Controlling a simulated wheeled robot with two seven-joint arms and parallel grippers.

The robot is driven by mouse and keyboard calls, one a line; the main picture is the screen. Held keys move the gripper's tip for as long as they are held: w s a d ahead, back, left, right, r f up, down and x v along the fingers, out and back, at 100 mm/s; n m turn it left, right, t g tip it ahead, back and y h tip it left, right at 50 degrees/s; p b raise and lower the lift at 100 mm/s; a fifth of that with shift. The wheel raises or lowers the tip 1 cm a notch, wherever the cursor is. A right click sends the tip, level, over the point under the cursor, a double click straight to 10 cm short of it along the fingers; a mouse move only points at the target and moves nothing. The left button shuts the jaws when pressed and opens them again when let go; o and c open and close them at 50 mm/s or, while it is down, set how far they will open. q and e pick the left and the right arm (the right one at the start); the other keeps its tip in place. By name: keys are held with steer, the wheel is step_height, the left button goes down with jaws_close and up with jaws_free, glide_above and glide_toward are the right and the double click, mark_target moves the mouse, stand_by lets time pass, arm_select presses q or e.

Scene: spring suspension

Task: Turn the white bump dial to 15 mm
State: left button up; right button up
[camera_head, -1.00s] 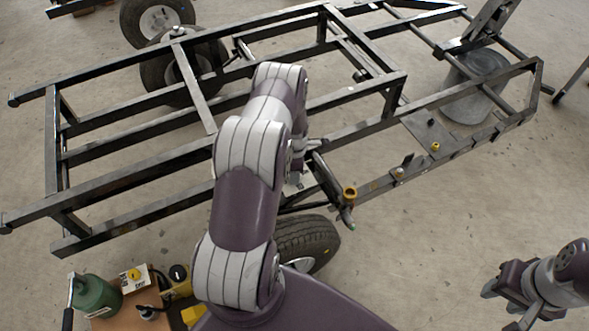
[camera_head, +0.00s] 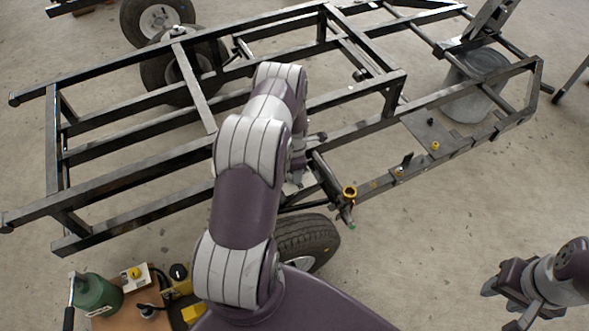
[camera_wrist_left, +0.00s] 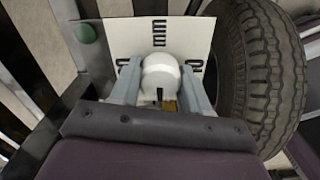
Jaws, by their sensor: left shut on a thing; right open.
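The white bump dial (camera_wrist_left: 160,76) is a rounded white knob with a short dark mark low on its face, seen in the left wrist view. My left gripper (camera_wrist_left: 161,88) is shut on it, one grey finger at each side. A white card (camera_wrist_left: 120,35) with black printed scale marks and letters stands behind the dial, partly covered by it and the fingers. The reading cannot be made out. In the head view my left arm hides the dial and the grip. My right gripper (camera_head: 505,302) is open and empty at the lower right.
A black tyre (camera_wrist_left: 262,75) stands close to the right of the dial; it also shows in the head view (camera_head: 308,238). A dark steel trailer frame (camera_head: 130,200) fills the middle. A bench (camera_head: 118,322) with a green can (camera_head: 97,294) is at lower left.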

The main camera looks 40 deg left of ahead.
arm_select(q)
steer(key=o, duration=1)
steer(key=shift+o, duration=0.2)
step_height(320, 180, up, 13)
steer(key=p, duration=0.3)
steer(key=shift+f, duration=0.15)
